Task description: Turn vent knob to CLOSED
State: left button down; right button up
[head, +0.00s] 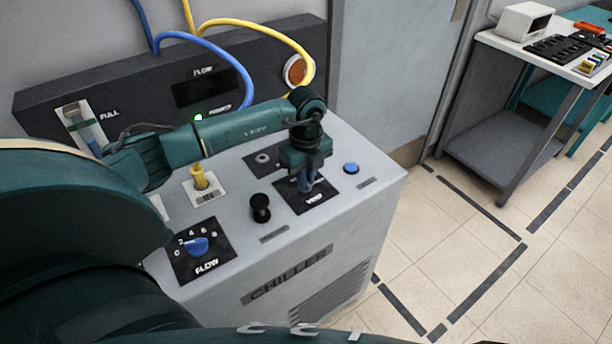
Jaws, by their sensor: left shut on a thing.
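The vent knob (306,184) is a blue knob on a black plate labelled VENT (313,199), on the top panel of the grey chiller. My left gripper (305,174) comes down from above and is shut on the vent knob. The gripper hides most of the knob and part of its plate, so I cannot read the knob's pointing direction or a CLOSED mark. My right gripper is not in view.
The chiller top (349,206) also carries a blue FLOW knob (197,245), a black knob (260,207), a yellow fitting (199,177) and a blue button (351,168). Blue and yellow hoses (290,42) rise behind. A white-topped cart (520,100) stands right; the floor between is clear.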

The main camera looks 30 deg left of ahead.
pick_arm(q)
jog(key=c, duration=1.5)
grip_release()
jog(key=shift+o, duration=0.2)
jog(key=shift+r, duration=0.1)
notch_tip(320, 180, up, 13)
jog(key=b, duration=0.1)
